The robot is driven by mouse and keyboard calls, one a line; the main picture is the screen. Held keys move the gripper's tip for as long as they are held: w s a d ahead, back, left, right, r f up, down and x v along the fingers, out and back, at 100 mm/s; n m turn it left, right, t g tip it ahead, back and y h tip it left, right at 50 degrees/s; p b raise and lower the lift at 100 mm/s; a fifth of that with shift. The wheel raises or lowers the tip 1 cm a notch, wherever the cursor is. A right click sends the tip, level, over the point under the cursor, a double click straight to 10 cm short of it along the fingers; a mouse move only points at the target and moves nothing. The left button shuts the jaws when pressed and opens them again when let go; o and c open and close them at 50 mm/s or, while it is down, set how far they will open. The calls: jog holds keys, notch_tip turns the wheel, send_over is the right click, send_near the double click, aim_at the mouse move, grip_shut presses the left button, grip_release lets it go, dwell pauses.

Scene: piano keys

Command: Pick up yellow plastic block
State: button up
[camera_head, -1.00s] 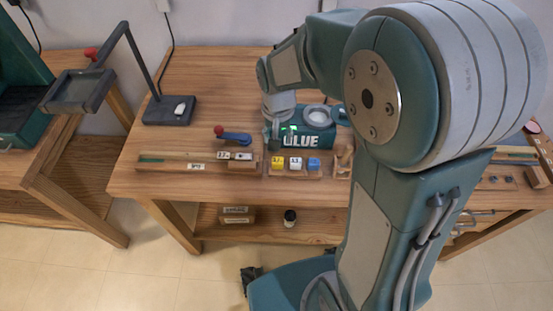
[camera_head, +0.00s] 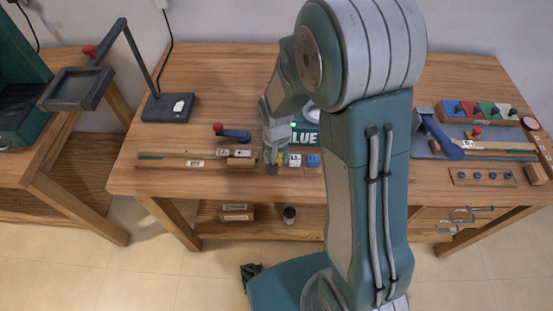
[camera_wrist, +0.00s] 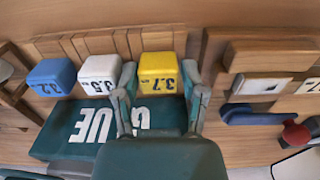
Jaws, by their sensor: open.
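The yellow block (camera_wrist: 158,72), marked 3.7, sits at the right end of a row of blocks on a wooden holder in the wrist view. My gripper (camera_wrist: 159,68) is open, with one finger on each side of the yellow block's picture; I cannot tell whether they touch it. In the head view my gripper (camera_head: 274,160) is down at the row, and only a sliver of the yellow block (camera_head: 281,158) shows beside it. The white block (camera_wrist: 100,75), marked 3.5, is just beyond the left finger. The blue block (camera_wrist: 52,76), marked 3.2, is farther left.
A teal glue container (camera_wrist: 75,128) lies close to the blocks, partly under my gripper in the wrist view. A red-and-blue tool (camera_head: 232,134) and a wooden rail (camera_head: 170,155) lie left of the row. A dark stand (camera_head: 168,108) is at the table's left; the table's back is mostly clear.

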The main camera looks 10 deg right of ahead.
jog(key=c, duration=0.5)
jog(key=shift+c, duration=0.2)
jog(key=shift+r, duration=0.15)
